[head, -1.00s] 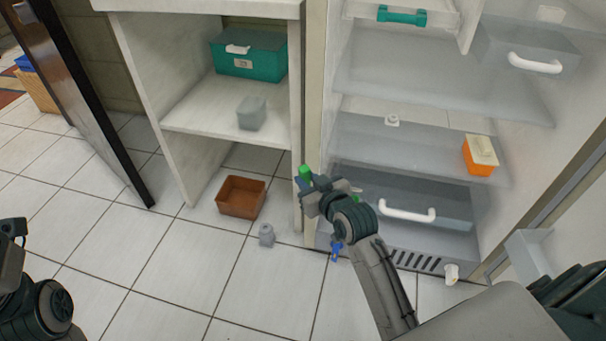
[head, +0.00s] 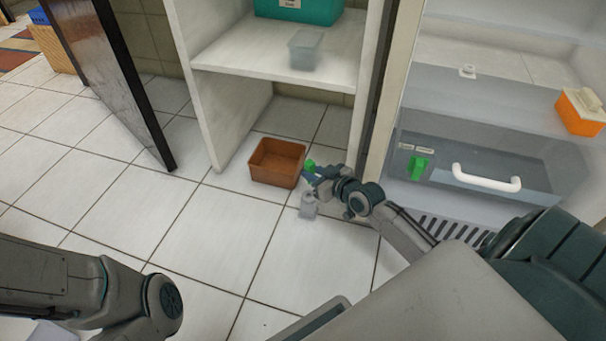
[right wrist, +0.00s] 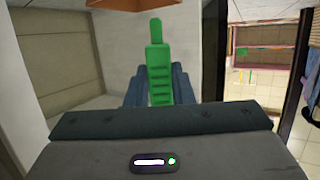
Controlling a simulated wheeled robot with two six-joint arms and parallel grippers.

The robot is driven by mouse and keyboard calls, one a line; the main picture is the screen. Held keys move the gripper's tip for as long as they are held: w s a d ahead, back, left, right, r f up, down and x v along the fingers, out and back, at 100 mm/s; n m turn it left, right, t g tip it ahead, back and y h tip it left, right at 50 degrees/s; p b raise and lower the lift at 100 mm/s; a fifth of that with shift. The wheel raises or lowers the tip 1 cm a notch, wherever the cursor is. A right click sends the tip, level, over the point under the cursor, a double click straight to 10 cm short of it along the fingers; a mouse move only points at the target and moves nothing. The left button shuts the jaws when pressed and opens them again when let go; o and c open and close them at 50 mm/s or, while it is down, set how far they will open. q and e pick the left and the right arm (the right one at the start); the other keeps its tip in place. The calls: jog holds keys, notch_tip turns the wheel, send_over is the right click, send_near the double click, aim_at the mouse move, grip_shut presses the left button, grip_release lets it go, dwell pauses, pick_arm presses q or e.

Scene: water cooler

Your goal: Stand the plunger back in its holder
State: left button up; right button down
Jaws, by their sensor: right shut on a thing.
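A green ridged piece, seemingly the plunger's handle (right wrist: 156,62), stands between the fingers of my right gripper (right wrist: 158,88) in the right wrist view. The gripper is shut on it. In the head view its green tip (head: 310,163) shows at the end of my right gripper (head: 314,174), by the right edge of a brown open box (head: 262,178) on the floor. A small grey piece (head: 308,208) stands on the tiles just below the gripper. I cannot tell whether the box or the grey piece is the holder. The plunger's lower part is hidden. My left gripper is out of view.
A white shelf unit (head: 222,65) stands behind the box, with a clear grey container (head: 305,50) and a teal box (head: 300,10) on it. A dark door (head: 105,75) stands at the left. The middle floor is clear.

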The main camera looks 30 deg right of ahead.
aim_at(313, 199)
dwell(0.5)
jog(key=shift+f+b, duration=0.35)
jog(key=shift+f, duration=0.2)
jog(key=shift+f+b, duration=3.05)
jog(key=shift+f, duration=0.3)
jog(key=shift+f+b, duration=0.3)
jog(key=c, duration=0.6)
grip_release()
jog(key=shift+r, duration=0.1)
